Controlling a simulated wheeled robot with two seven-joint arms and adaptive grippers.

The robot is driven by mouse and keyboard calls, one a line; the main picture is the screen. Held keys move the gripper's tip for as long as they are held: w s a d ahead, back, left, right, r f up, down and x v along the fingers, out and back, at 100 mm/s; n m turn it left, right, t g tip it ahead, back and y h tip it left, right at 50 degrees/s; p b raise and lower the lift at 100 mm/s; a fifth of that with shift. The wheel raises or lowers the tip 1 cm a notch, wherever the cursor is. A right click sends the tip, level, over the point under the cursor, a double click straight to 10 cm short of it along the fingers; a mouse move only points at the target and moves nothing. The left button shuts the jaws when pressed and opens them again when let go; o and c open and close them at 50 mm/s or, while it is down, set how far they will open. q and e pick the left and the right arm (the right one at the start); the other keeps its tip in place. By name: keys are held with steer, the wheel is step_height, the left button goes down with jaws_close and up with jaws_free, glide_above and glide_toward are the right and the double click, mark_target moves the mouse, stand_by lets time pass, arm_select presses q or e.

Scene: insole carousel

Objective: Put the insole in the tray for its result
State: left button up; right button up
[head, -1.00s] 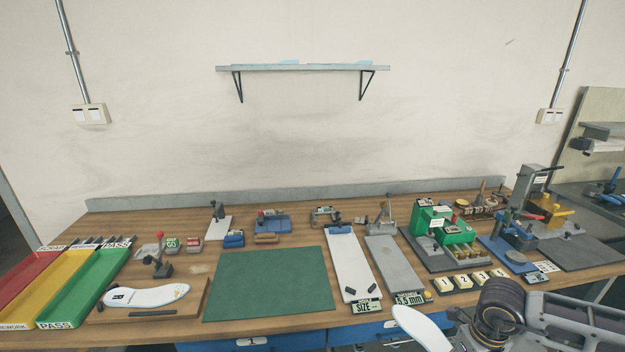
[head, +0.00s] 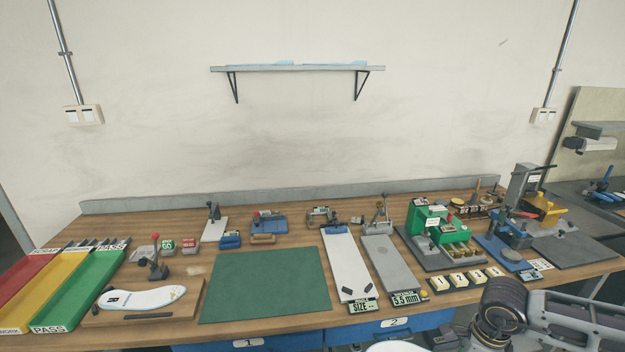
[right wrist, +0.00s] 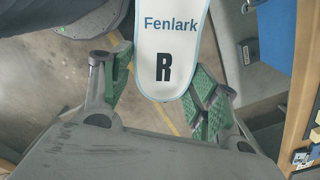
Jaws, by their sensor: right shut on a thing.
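My right gripper (right wrist: 165,90) is shut on a white insole (right wrist: 168,50) marked "Fenlark" and "R", held above the floor in front of the bench. Only a small edge of this insole (head: 395,347) shows at the bottom of the head view. Three trays stand at the bench's left end: a red tray (head: 22,277), a yellow tray (head: 50,289) and a green tray (head: 82,293) labelled PASS. The yellow tray's front label ends in "WORK"; the red tray's front is cut off. Another white insole (head: 142,298) lies on a wooden board (head: 190,312). My left gripper is out of view.
A bare green mat (head: 265,285) lies mid-bench. Right of it are a white board with a "SIZE --" display (head: 363,306) and a grey plate with a "5.5 mm" display (head: 406,298). Green (head: 437,228) and blue (head: 505,252) fixtures stand further right. Blue drawers (head: 395,326) sit below.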

steer(key=n, duration=0.1)
steer(key=d+n, duration=0.1)
steer(key=n, duration=0.1)
steer(key=shift+n, duration=0.3)
steer(key=n, duration=0.1)
steer(key=d+n, duration=0.1)
steer(key=n, duration=0.1)
steer(key=shift+w+d+n, duration=0.15)
steer(key=shift+d+n, duration=0.15)
steer(key=w+d+f+n, duration=0.3)
steer(key=w+d+n, duration=0.1)
steer(key=n, duration=1.2)
steer(key=w+a+f+n, duration=0.1)
steer(key=w+a+f, duration=0.2)
steer(key=w+a, duration=0.4)
steer(key=w+a+r+n, duration=0.1)
steer(key=w+a, duration=0.1)
steer(key=a, duration=1.2)
steer(key=shift+r+n, duration=0.3)
steer(key=shift+r, duration=0.1)
steer(key=shift+w, duration=0.15)
